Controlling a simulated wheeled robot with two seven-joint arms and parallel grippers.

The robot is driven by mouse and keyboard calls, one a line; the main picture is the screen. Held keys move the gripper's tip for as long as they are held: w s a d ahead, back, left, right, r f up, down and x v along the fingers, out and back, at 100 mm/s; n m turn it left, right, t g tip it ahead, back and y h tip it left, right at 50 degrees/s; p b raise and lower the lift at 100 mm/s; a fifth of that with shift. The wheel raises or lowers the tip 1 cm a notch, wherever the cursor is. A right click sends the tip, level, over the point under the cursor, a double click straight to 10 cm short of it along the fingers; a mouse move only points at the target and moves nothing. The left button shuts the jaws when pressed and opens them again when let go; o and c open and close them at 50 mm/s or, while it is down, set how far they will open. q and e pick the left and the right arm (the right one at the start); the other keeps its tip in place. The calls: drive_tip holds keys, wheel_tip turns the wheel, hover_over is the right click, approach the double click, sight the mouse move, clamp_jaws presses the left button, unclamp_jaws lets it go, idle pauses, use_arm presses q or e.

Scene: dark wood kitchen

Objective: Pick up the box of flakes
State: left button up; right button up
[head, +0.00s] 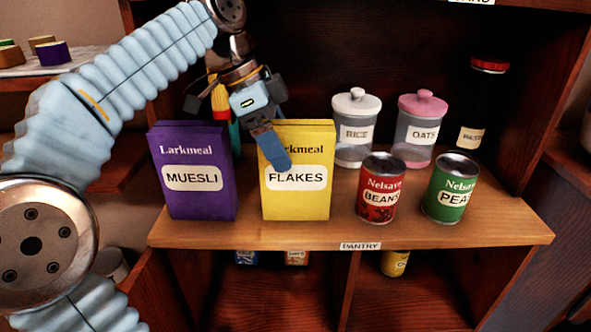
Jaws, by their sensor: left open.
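The yellow box of flakes (310,200) stands upright on the wooden pantry shelf, between the purple muesli box and the red can. Its label reads FLAKES. My left gripper (272,142) comes down from above over the box's upper left part. One blue finger shows in front of the box's face, its tip near the left end of the label. The other finger is not visible. The gripper is open, and I cannot tell whether the finger touches the box. My right gripper is not in view.
The purple muesli box (190,203) stands close on the left. Red beans (377,210) and green peas (450,170) cans stand right. Rice (353,152) and oats (417,155) jars and a dark bottle (475,110) are behind. The shelf front (270,233) is clear.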

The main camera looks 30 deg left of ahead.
sight(301, 148)
use_arm(q)
drive_tip(key=w+d, duration=0.1)
drive_tip(key=d, duration=0.2)
drive_tip(key=shift+w+f, duration=0.35)
drive_tip(key=shift+w, duration=0.05)
drive_tip(key=shift+f, duration=0.15)
drive_tip(key=shift+f, duration=0.1)
drive_tip(key=shift+c, duration=0.3)
clamp_jaws()
